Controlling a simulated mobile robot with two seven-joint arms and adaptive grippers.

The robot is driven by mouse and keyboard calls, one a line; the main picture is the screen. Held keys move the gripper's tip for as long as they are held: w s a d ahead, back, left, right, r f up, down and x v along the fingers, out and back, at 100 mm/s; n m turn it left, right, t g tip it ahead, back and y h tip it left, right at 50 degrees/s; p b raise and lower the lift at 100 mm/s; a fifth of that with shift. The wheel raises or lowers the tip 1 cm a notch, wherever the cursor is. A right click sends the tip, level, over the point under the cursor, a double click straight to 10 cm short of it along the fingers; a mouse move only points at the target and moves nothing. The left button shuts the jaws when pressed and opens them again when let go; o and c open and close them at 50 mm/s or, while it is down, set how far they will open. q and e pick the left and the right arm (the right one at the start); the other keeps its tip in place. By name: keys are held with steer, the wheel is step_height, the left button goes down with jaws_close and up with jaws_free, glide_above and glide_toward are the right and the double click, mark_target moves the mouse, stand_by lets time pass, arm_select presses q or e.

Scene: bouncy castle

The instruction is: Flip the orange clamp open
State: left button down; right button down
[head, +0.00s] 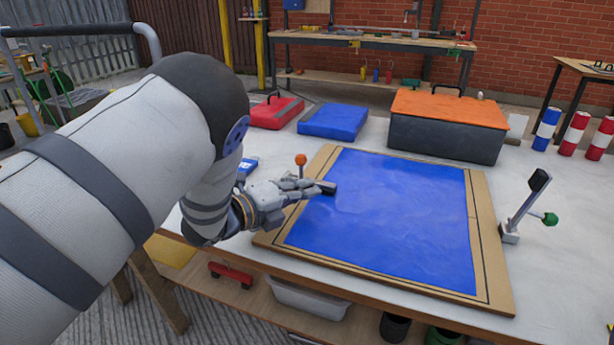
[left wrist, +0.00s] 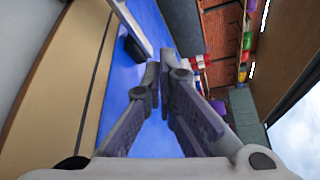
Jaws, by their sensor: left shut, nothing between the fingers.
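The orange clamp stands at the left edge of the wooden board, with its orange ball knob (head: 300,160) upright. Its black-tipped bar (head: 326,187) appears to lie down over the blue sheet (head: 400,215). In the left wrist view, a grey bar with a black pad (left wrist: 133,47) shows at upper left, beside the fingers. My left gripper (head: 308,190) is shut and empty, close to the clamp and in front of its base, which it hides. Its fingertips meet in the left wrist view (left wrist: 163,72). I cannot tell whether they touch the clamp. My right gripper is not in view.
A green-knobbed clamp (head: 525,208) stands with its bar raised at the board's right. A grey case with an orange lid (head: 450,108), a blue case (head: 333,121) and a red case (head: 275,112) stand behind. Striped cylinders (head: 574,133) are at right.

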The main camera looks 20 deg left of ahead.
arm_select(q)
steer(key=x, duration=0.4)
steer(key=shift+f+b, duration=0.25)
steer(key=shift+b, duration=0.05)
steer(key=a, duration=0.1)
steer(key=w+a+r, duration=0.1)
steer(key=shift+w+a+r, duration=0.15)
steer(key=shift+a+r, duration=0.15)
steer(key=shift+r, duration=0.05)
steer(key=shift+w+a+r, duration=0.1)
steer(key=shift+a, duration=0.25)
